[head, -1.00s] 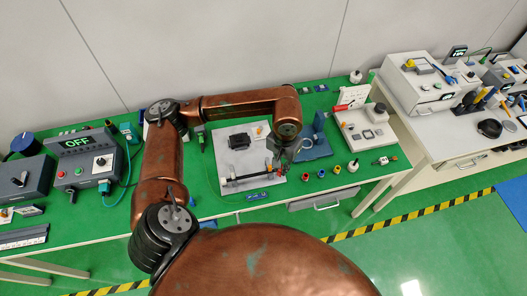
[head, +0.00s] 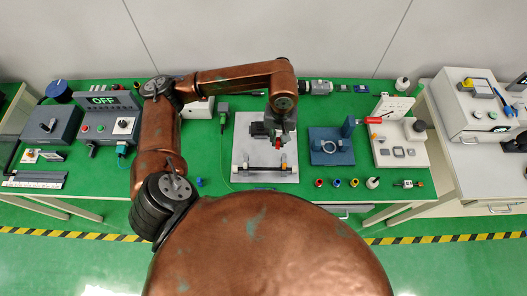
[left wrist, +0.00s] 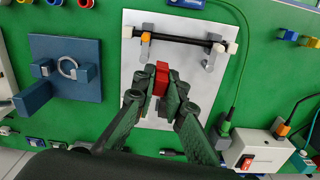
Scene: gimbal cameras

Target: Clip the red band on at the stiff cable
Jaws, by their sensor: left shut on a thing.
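The red band (left wrist: 162,76) is a small red clip between the fingertips of my left gripper (left wrist: 158,90), which is shut on it. In the head view my left gripper (head: 279,138) hangs above the light grey board (head: 242,150), with the band showing red at its tip. The stiff cable (left wrist: 190,41) is a straight black rod held along one side of the board; in the head view the cable (head: 262,167) lies along the near side. A yellow-orange piece (left wrist: 145,38) and white end pieces sit on it. The band is apart from the cable. My right gripper is not in view.
A blue fixture (head: 331,152) stands right of the board. Several coloured clips (head: 336,183) lie along the front right edge. A green cable (left wrist: 244,70) runs beside the board. A control box reading OFF (head: 104,110) stands on the left. Bare green tabletop lies between.

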